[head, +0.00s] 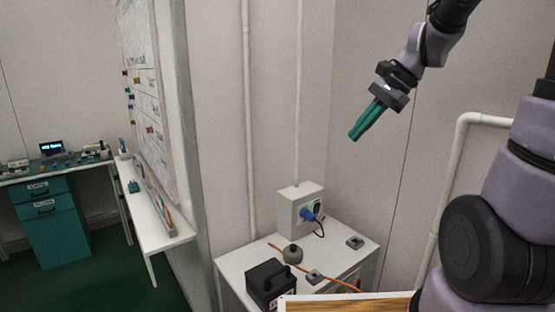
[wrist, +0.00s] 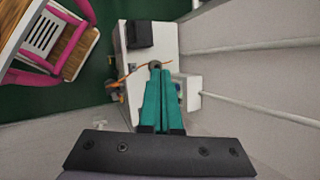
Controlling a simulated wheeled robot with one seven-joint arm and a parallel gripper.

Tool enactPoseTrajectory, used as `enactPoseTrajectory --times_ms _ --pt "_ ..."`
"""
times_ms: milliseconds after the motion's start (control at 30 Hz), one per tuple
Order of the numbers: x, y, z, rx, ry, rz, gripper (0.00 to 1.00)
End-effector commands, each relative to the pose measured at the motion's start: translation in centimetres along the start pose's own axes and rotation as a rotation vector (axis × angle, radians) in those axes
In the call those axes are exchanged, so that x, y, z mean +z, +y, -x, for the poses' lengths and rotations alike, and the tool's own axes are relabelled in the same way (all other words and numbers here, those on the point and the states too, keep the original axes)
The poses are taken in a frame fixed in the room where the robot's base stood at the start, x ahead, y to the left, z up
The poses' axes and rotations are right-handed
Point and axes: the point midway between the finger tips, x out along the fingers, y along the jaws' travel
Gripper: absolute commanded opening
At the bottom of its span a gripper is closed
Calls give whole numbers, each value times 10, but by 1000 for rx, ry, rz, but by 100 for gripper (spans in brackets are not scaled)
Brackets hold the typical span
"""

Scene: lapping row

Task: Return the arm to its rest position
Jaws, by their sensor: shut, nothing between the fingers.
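My gripper (head: 357,136) is raised high in front of the wall in the head view, at the upper right. Its teal fingers are together with nothing between them, and they point down and to the left. The wrist view also shows the teal fingers (wrist: 158,76) closed, above a white table (wrist: 188,72) far below. My arm bends over from the right side of the head view. The gripper touches nothing.
The white table (head: 236,270) carries a grey box (head: 291,217) with a blue plug (head: 308,212), a black case (head: 268,283) and an orange cable (head: 330,281). White pipes run up the wall. A pink-framed cart (wrist: 38,76) shows in the wrist view. A teal drawer unit (head: 50,225) stands far left.

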Motion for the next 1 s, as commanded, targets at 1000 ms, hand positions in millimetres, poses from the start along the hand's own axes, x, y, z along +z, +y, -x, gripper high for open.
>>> enactPoseTrajectory --times_ms 1000 --pt "40 71 109 4 580 800 0"
